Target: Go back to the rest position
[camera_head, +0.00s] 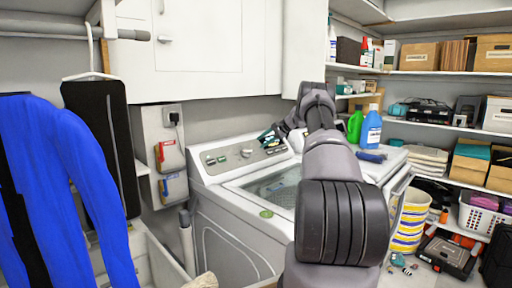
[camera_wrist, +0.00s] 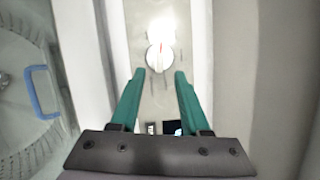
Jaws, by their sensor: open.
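My gripper (camera_head: 268,137) is at the washing machine's (camera_head: 240,236) back control panel (camera_head: 222,160) in the head view, with my arm reaching over the machine. In the wrist view my gripper (camera_wrist: 159,73) has its two green fingers apart, with nothing held between them. A white round knob (camera_wrist: 160,58) with a red mark lies just beyond the fingertips. I cannot tell whether the fingers touch it. Part of the panel is hidden behind my gripper in the head view.
White cabinets (camera_head: 205,50) hang above the machine. A blue bottle (camera_head: 372,127) and a green bottle (camera_head: 355,127) stand to the right of my arm. Shelves with boxes (camera_head: 419,57) line the right wall. A blue garment (camera_head: 75,190) hangs at the left.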

